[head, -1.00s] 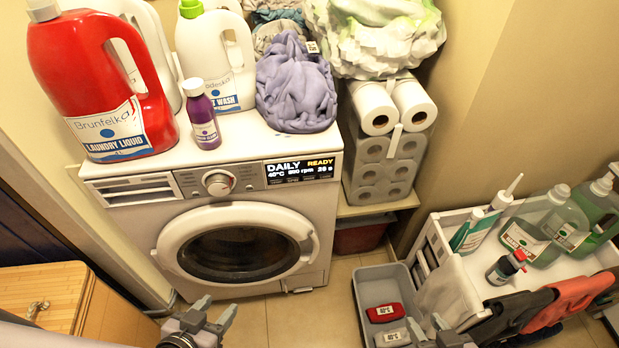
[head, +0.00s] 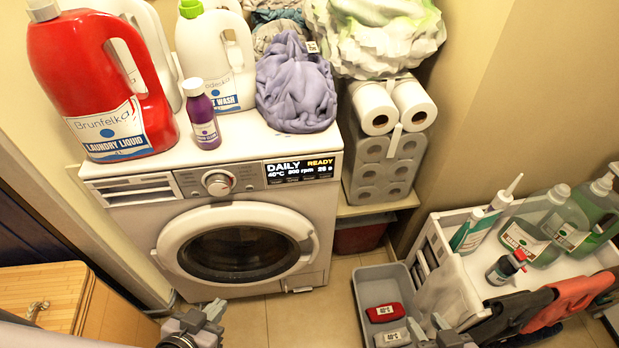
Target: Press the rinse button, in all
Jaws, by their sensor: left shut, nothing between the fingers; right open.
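The white washing machine (head: 140,222) stands against the back wall with its round door (head: 240,248) shut. Its lit display (head: 300,170) reads DAILY, READY and 40°C. A round dial (head: 218,183) sits left of the display. Small marks and buttons lie between dial and display; I cannot read which one is rinse. My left gripper (head: 215,310) is shut and empty, low in front of the machine, well below the panel and apart from it. My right gripper (head: 438,332) is open by the grey bin at the bottom.
A red bottle (head: 85,75), a purple bottle (head: 202,120) and lilac cloth (head: 295,85) stand on the washer top. A grey bin (head: 372,282) holds a red and a grey item. A white cart (head: 455,235) with bottles stands right. Floor before the door is clear.

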